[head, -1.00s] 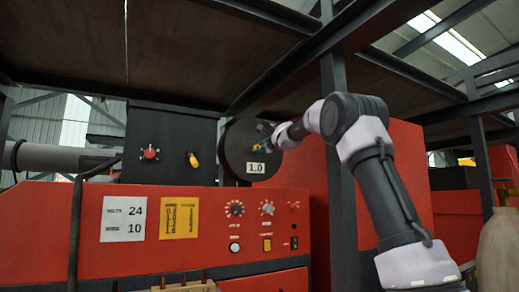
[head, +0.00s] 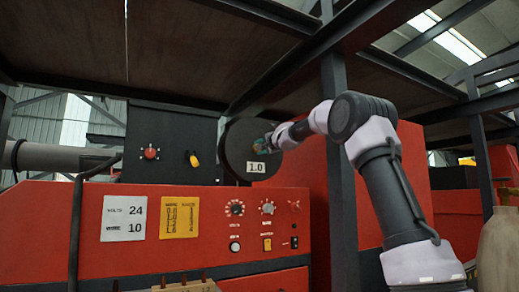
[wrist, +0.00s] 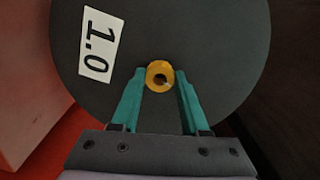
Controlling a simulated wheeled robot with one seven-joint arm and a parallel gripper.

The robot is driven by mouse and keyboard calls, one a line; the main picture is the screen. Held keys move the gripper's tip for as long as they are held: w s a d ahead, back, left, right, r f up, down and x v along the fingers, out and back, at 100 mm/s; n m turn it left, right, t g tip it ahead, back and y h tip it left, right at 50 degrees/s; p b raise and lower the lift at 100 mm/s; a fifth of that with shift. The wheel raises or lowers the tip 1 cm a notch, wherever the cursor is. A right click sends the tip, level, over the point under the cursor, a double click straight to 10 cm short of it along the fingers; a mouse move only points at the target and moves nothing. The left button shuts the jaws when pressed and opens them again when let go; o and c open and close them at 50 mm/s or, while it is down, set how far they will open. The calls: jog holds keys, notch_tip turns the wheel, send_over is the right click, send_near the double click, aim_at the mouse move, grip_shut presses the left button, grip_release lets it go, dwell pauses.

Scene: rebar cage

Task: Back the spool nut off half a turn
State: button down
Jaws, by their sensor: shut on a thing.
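The spool (head: 238,142) is a large dark disc with a white "1.0" label, standing upright above the red machine in the head view. The spool nut (wrist: 160,70) is a yellow ring with a dark hole at the disc's middle in the wrist view. My gripper (wrist: 162,82) has its two teal fingers on either side of the nut and is shut on it. In the head view my gripper (head: 263,146) reaches the spool face from the right, and the nut is hard to make out there.
The red machine (head: 150,258) has knobs, switches and "24" and "10" labels on its front panel. A dark upright post (head: 342,230) stands just left of my arm. Dark beams (head: 300,70) run overhead. A tan bottle (head: 498,250) is at the far right.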

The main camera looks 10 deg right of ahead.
jog(key=shift+w+d+f+n, duration=0.1)
jog(key=shift+f+n, duration=0.05)
jog(key=shift+n, duration=3.7)
jog(key=shift+d+f+n, duration=0.1)
jog(key=shift+n, duration=3.75)
jog(key=shift+c, duration=2)
grip_release()
jog(key=shift+r, duration=0.1)
